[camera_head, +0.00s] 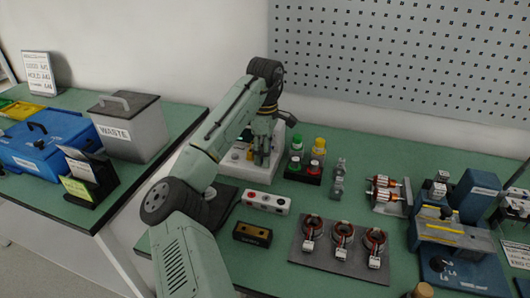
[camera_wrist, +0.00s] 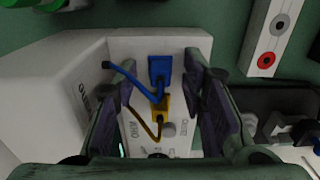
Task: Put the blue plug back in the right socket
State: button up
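The blue plug (camera_wrist: 160,68) is at the upper part of a white panel (camera_wrist: 185,44) in the wrist view, with a blue cable curving to its left. A yellow plug (camera_wrist: 162,106) with a yellow cable sits just below it. Whether the blue plug is seated in a socket cannot be told. My gripper (camera_wrist: 158,82) is open, one finger on each side of the plugs, with nothing clearly held. In the head view my gripper (camera_head: 264,146) points down over the white unit (camera_head: 233,167), and the arm and fingers hide most of the unit; the blue plug cannot be made out there.
A white terminal block (camera_head: 266,203) and a dark box (camera_head: 252,234) lie in front. A mat (camera_head: 303,257) with three stators lies at right. The waste bin (camera_head: 132,128) stands on the left table.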

notch_tip(320, 180, up, 12)
dwell(0.6)
dwell(0.5)
